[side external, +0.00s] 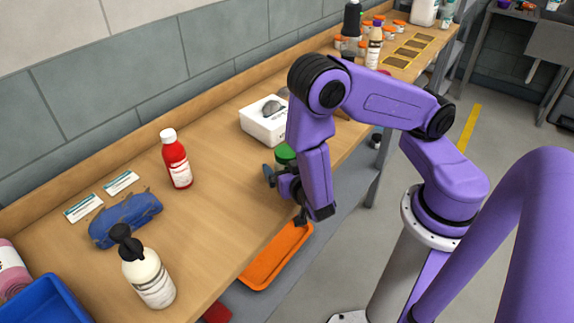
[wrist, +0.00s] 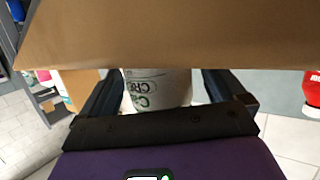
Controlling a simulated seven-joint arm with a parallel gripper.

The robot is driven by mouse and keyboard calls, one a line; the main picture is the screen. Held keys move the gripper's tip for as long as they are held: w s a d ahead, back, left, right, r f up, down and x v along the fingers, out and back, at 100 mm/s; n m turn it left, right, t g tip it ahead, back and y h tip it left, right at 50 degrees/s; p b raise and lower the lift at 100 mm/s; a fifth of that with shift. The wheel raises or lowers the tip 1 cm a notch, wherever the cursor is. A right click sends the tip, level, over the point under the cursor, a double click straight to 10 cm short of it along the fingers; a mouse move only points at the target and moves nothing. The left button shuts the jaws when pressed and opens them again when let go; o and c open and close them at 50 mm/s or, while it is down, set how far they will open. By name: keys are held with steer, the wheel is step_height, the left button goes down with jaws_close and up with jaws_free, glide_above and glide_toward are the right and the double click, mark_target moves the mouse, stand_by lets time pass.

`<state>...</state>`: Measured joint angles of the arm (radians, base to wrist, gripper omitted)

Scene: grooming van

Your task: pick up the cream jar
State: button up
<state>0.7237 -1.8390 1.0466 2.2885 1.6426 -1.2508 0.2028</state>
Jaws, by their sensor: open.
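The cream jar (side external: 285,153) shows its green lid in the side view, near the bench's front edge, with its body mostly hidden behind my gripper. In the wrist view its white, upside-down-lettered body (wrist: 157,88) stands between the two dark fingers. My gripper (side external: 284,193) is open, with a finger on either side of the jar. I cannot tell whether either finger touches it.
A white box (side external: 264,128) with a grey item in it stands behind the jar. A red bottle (side external: 177,162), a blue cloth-like item (side external: 125,220) and a pump bottle (side external: 148,275) are on the left. An orange tray (side external: 275,258) lies below the bench edge. The wooden bench (side external: 225,205) between is clear.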

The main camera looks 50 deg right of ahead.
steer(key=shift+w, duration=0.1)
steer(key=c, duration=1.2)
steer(key=shift+r, duration=0.15)
